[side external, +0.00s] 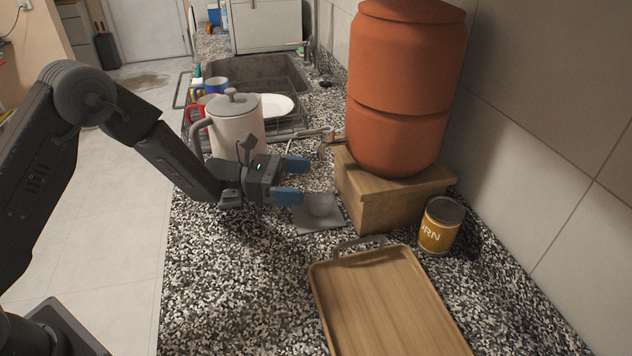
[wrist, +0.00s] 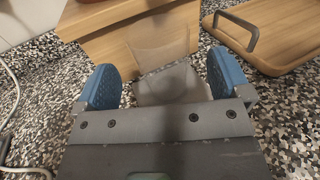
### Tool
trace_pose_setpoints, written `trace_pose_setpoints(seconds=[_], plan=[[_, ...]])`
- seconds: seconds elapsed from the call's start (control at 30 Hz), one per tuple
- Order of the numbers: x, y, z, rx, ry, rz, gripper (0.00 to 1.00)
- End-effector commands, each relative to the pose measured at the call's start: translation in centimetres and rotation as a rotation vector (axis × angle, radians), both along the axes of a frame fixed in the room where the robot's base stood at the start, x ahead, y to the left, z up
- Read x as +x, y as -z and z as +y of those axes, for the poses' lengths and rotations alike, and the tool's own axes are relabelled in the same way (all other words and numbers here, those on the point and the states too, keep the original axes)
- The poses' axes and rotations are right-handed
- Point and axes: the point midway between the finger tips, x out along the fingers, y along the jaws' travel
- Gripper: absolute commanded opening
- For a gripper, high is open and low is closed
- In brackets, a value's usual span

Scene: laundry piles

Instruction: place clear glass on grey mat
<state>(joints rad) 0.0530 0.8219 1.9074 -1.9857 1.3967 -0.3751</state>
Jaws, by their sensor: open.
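A clear glass (wrist: 158,42) shows faintly in the wrist view, in front of the wooden block. It appears to stand upright on the grey mat (wrist: 172,92). In the side view the mat (side external: 312,225) lies flat on the counter left of the block, and the glass is too faint there to outline well. My gripper (side external: 293,180) is open, with its blue fingers just above and left of the mat. In the wrist view my gripper (wrist: 165,78) has its fingers apart, with the glass beyond the gap and nothing clearly held.
A wooden block (side external: 385,200) carries a large terracotta water vessel (side external: 405,90). A yellow can (side external: 440,226) and a wooden tray (side external: 390,305) stand at the right and front. A white jug (side external: 235,130) is close behind my gripper, near the sink rack. The front left counter is clear.

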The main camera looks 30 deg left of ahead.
Motion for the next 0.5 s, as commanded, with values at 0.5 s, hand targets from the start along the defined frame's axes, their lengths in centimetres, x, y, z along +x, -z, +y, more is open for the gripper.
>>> trace_pose_setpoints(seconds=[0.5], plan=[[-0.1,-6.9,0.1,0.001,0.0,0.0,0.95]])
